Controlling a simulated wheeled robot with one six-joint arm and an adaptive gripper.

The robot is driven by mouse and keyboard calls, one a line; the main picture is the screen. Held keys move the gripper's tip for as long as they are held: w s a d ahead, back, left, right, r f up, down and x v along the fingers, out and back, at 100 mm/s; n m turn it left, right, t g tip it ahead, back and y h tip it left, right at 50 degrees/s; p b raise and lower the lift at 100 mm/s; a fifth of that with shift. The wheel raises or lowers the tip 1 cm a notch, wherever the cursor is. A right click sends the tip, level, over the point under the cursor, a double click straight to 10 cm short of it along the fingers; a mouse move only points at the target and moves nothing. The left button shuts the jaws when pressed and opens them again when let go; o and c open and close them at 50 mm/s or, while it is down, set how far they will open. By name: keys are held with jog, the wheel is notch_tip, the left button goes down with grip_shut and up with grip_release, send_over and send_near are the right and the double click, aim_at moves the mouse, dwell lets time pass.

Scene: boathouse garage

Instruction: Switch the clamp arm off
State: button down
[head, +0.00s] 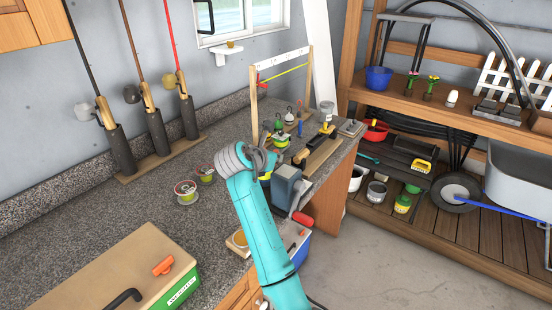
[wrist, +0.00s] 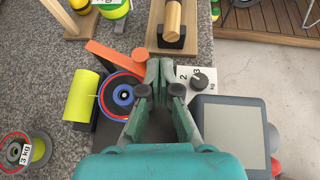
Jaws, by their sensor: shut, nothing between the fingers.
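An orange bar (wrist: 117,60), which looks like the clamp arm, slants beside a spool (wrist: 120,94) with red and blue rings in the wrist view. My gripper (wrist: 159,68) is shut and empty, just right of the bar and spool; contact cannot be told. A grey screen panel (wrist: 236,130) is at lower right. My fingers hide part of the machine. In the head view, my gripper (head: 264,162) is over the machine (head: 286,184), and the orange bar is not clear.
A yellow-green roll (wrist: 82,96) and a loose spool marked 3 kg (wrist: 20,152) lie left. A wooden stand with a rod (wrist: 172,28) is beyond. In the head view, a lidded box (head: 120,265) stands front left on the granite counter (head: 130,215).

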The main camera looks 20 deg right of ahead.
jog(key=shift+a, duration=0.1)
jog(key=shift+w+a+r, duration=0.15)
jog(key=shift+w+a, duration=0.2)
jog(key=shift+a, duration=0.4)
jog(key=v, duration=1.1)
jog(key=shift+s+a, duration=0.2)
jog(key=shift+s, duration=0.25)
jog(key=shift+r, duration=0.1)
